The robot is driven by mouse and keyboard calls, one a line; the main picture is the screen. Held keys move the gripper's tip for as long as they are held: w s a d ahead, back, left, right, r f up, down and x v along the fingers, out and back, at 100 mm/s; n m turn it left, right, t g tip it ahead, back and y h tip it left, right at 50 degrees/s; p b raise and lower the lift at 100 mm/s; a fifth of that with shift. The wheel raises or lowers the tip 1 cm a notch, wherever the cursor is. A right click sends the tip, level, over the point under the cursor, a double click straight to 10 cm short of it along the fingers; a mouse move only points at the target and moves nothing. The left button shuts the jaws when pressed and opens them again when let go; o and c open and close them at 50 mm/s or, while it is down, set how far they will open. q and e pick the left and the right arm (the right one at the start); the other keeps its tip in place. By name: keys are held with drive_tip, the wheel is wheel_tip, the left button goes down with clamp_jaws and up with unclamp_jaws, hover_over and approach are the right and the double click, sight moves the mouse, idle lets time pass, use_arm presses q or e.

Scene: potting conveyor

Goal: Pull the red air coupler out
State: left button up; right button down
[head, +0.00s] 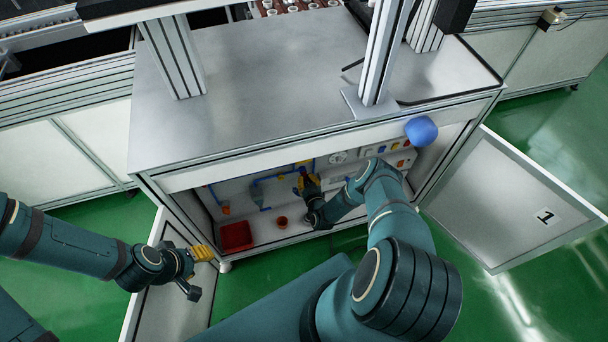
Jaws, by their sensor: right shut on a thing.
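My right gripper (301,182) reaches into the open cabinet, at the blue air line on its back wall. Its yellow fingers are shut on a small reddish thing at the pipe, which I take to be the red air coupler (302,171). The fingers hide most of it, and I cannot tell whether it is seated or free. My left gripper (203,253) is outside the cabinet at lower left, near the open left door. It is seen from the side, so its opening is unclear.
The cabinet holds blue piping (258,192), a red tray (236,237), a small orange-red cup (282,222), a round gauge (338,157) and a panel with coloured switches (395,147). The right door (510,205) stands open. A blue ball (421,130) is at the cabinet's top front edge.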

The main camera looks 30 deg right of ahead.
drive_tip(key=shift+f+p+v, duration=0.15)
drive_tip(key=shift+p+v, duration=0.1)
drive_tip(key=shift+v, duration=0.45)
drive_tip(key=shift+f+p+v, duration=0.1)
drive_tip(key=shift+p+v, duration=0.1)
drive_tip(key=shift+v, duration=0.5)
drive_tip(key=shift+s, duration=0.1)
drive_tip(key=shift+f+p+v, duration=0.15)
drive_tip(key=shift+p+v, duration=0.1)
drive_tip(key=shift+v, duration=0.5)
drive_tip(key=shift+f+p+v, duration=0.15)
drive_tip(key=shift+p+v, duration=0.05)
drive_tip(key=shift+v, duration=0.55)
